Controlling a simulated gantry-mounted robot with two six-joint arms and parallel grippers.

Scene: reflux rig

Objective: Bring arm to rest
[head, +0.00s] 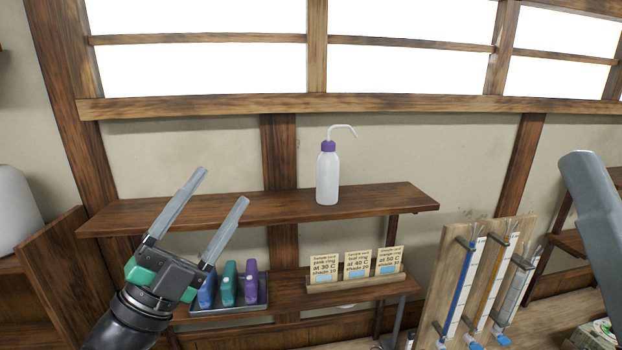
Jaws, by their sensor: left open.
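My left gripper (222,195) is open and empty, with its two grey fingers spread apart and pointing up and to the right. It is raised in front of the left part of the upper wooden shelf (262,208). My left arm comes in from the bottom left.
A white wash bottle (327,178) with a purple cap stands on the upper shelf. Below are a tray (232,309) with blue, teal and purple items, and several sample cards (358,266). A wooden board (431,290) with coloured tubes stands at right.

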